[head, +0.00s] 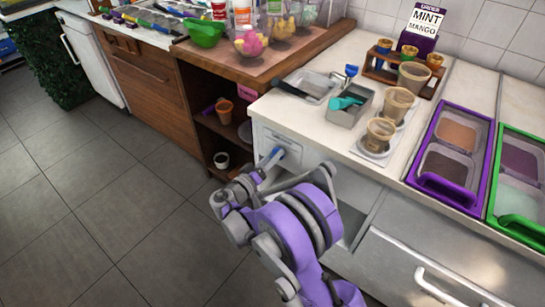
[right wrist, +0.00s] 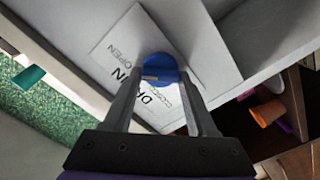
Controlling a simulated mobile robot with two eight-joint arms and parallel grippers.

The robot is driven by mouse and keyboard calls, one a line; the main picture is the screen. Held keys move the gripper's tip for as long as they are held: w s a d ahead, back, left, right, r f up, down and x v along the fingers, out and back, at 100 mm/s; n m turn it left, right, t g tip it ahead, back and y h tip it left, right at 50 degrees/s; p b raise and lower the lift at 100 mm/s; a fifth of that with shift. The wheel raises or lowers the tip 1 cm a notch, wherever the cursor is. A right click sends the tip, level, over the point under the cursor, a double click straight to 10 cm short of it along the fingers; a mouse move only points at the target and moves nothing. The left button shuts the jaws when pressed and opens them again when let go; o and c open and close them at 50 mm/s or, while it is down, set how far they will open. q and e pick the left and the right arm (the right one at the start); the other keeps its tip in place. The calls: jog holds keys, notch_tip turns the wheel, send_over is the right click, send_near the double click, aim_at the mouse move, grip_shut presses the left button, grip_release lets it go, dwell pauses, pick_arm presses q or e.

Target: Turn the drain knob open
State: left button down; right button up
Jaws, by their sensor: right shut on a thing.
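The blue drain knob (head: 278,152) sits on the white front panel of the counter in the head view, partly hidden by my gripper. In the right wrist view the round blue knob (right wrist: 160,64) is between my two fingers. A white label (right wrist: 118,50) behind it reads "OPEN" and "CLOSED", with part of the word "DRAIN" covered by the knob. My right gripper (head: 266,164) is shut on the knob, its fingers on either side in the right wrist view (right wrist: 158,78). My left gripper is not in view.
A white counter (head: 290,110) above holds a metal container (head: 348,106) and several cups. A purple-framed topping tray (head: 450,150) is at the right. A brown open shelf (head: 200,105) stands left of the panel. Grey floor (head: 90,180) is clear at left.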

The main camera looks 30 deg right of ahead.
dwell(0.4)
jog(key=o, duration=1.4)
jog(key=shift+c, duration=0.2)
jog(key=v, duration=1)
jog(key=shift+s+a+p, duration=0.15)
jog(key=shift+a+p, duration=0.2)
jog(key=shift+p, duration=0.1)
